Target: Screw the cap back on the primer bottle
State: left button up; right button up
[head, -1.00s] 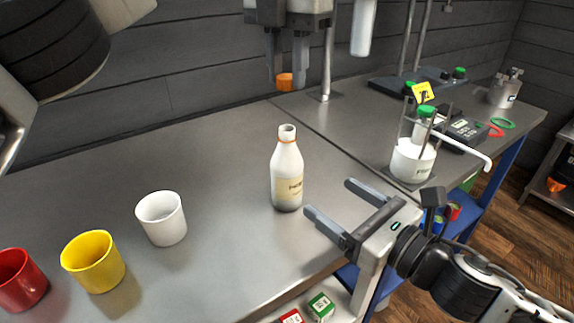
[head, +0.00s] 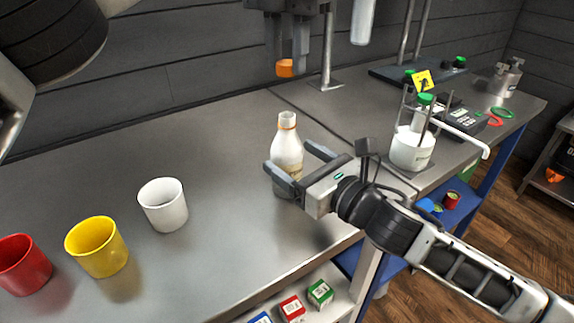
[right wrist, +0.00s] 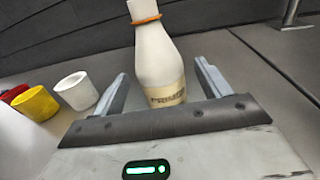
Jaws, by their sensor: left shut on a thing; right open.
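The white primer bottle (head: 287,147) stands upright and uncapped on the steel bench, with an orange ring at its neck. In the right wrist view the bottle (right wrist: 157,62) stands between the fingers, its label partly readable. My right gripper (head: 296,163) is open, with one finger on each side of the bottle; a gap shows beside the fingers in the right wrist view (right wrist: 160,88). My left gripper (head: 287,62) points down above and behind the bottle, shut on the orange cap (head: 285,68). The cap is apart from the bottle's mouth.
A white cup (head: 163,205), a yellow cup (head: 97,247) and a red cup (head: 24,266) stand at the left. A white jar with a green cap (head: 411,150) stands at the right among stands. Small boxes (head: 320,293) lie on a lower shelf.

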jog(key=shift+x, duration=1.15)
jog(key=c, duration=1.5)
pick_arm(q)
jog(key=shift+f, duration=2.5)
pick_arm(e)
jog(key=shift+o, duration=0.2)
pick_arm(q)
jog(key=shift+f, duration=0.9)
jog(key=shift+f, duration=0.55)
